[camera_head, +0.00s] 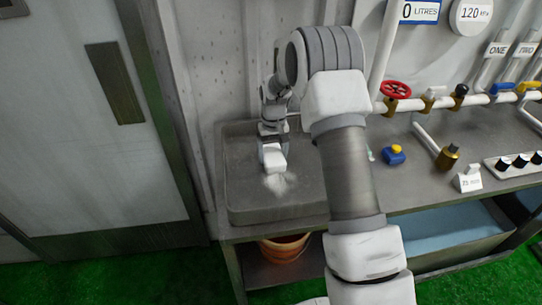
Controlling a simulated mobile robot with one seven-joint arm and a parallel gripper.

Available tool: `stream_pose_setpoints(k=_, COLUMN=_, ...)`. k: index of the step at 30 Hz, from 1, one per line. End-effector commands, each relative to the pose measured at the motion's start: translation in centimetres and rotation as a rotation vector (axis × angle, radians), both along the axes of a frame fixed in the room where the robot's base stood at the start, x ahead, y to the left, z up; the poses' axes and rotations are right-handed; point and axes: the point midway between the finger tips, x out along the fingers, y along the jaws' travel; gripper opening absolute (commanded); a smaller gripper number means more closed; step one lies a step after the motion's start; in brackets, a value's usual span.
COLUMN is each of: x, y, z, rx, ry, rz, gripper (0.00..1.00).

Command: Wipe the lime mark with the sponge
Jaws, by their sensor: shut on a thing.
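The sponge (273,160) is a white block at the end of my arm, over the grey sink-like tray at the left end of the bench. My gripper (271,147) is shut on it. The sponge is at or just above the tray floor; I cannot tell if it touches. The mark (277,186) is a pale whitish smear on the tray floor, just in front of the sponge. Its far part may be hidden by the sponge.
The grey tray (245,213) has a raised rim. An orange bucket (284,248) stands below. A wall is close behind.

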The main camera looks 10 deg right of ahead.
Motion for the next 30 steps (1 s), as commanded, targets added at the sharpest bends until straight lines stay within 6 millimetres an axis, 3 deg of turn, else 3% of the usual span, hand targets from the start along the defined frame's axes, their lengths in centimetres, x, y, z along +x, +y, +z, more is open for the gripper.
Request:
stream_pose_setpoints(k=1, x=-0.9, y=-2.1, z=-0.6, rx=-0.012, ry=0.011, rz=-0.034, gripper=0.28)
stream_pose_setpoints(k=24, x=-6.4, y=-1.8, z=-0.8, rx=-0.01, ry=0.023, rz=-0.029, gripper=0.28)
stream_pose_setpoints(k=30, x=-6.9, y=-1.5, z=-0.8, rx=-0.008, ry=0.024, rz=-0.025, gripper=0.28)
